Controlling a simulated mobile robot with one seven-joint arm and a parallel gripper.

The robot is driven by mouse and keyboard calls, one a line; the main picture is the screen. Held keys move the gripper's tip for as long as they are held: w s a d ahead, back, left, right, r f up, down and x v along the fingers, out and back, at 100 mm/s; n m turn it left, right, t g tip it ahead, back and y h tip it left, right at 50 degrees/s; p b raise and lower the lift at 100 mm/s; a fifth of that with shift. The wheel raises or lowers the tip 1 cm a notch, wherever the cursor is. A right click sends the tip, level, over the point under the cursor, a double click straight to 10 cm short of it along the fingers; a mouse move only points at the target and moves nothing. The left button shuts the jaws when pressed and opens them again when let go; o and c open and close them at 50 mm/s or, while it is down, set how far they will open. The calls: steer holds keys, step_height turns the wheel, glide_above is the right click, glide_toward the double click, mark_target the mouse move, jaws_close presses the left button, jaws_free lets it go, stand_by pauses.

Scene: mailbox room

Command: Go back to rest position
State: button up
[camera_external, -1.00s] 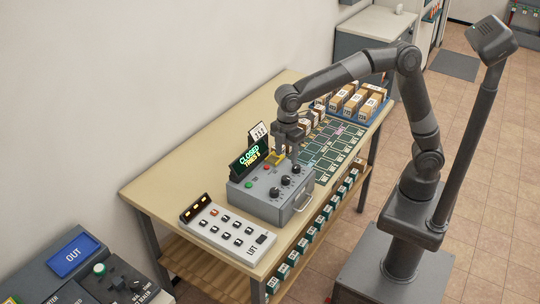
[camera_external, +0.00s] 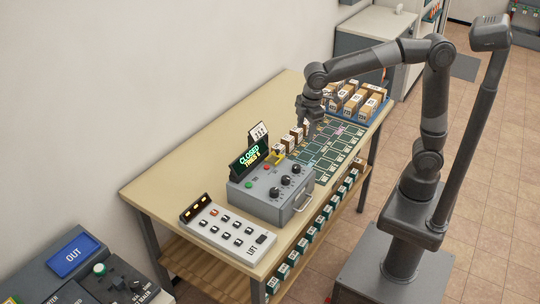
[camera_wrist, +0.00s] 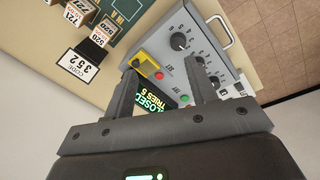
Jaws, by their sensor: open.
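My gripper (camera_external: 307,118) is open and empty. In the external view it hangs above the table, over the area behind the grey control box and near a row of small boxes. In the wrist view my gripper (camera_wrist: 160,95) has its two fingers apart, with the control box (camera_wrist: 190,60) beyond them. The box (camera_external: 272,193) has black knobs, a red and a green button, a yellow piece and a display (camera_external: 249,160) reading "CLOSED TRIES 5". Nothing is between the fingers.
A white panel marked LIFT (camera_external: 228,228) lies at the table's near end. A code card (camera_external: 259,132) stands behind the display. A green grid mat (camera_external: 325,152) and a blue tray of boxes (camera_external: 374,112) fill the far end. The table's left side (camera_external: 200,165) is clear.

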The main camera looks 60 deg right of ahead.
steer(key=s+d+m+t, duration=0.2)
steer(key=s+d+m, duration=0.4)
steer(key=d, duration=0.7)
steer(key=s+d+m+t, duration=0.2)
steer(key=s+d+m, duration=0.4)
steer(key=s+d, duration=0.4)
steer(key=d, duration=0.3)
steer(key=shift+d+f, duration=0.35)
steer(key=shift+f, duration=0.05)
steer(key=shift+c, duration=0.3)
stand_by(0.7)
